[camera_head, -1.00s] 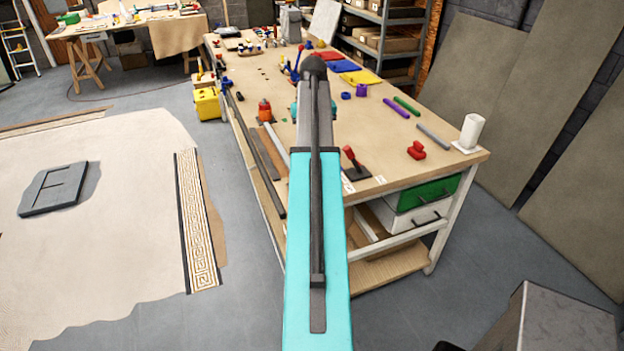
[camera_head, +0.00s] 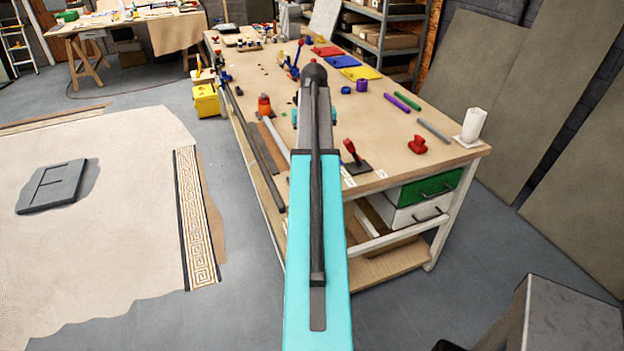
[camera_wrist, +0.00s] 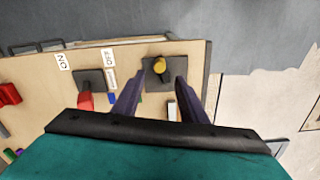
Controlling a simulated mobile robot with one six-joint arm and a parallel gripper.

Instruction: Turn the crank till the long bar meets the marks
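In the wrist view my gripper (camera_wrist: 158,82) is open, its two dark fingers apart with nothing held. A yellow round knob (camera_wrist: 159,66) on a dark plate shows between and beyond the fingertips; I cannot tell if it is the crank's handle. To its left a red-handled lever (camera_wrist: 86,101) stands on a dark plate. The lever also shows in the head view (camera_head: 351,150). A long dark bar (camera_head: 255,145) runs along the workbench's left side; I cannot tell if it is the task's bar. The marks are not clear. My arm hides the gripper in the head view.
The workbench (camera_head: 400,125) carries a red clamp-like piece (camera_head: 417,145), a white roll (camera_head: 473,125), coloured rods and sheets. A green drawer (camera_head: 430,190) is under its near end. A grey block (camera_head: 570,320) stands at the lower right. Floor left of the bench is partly clear.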

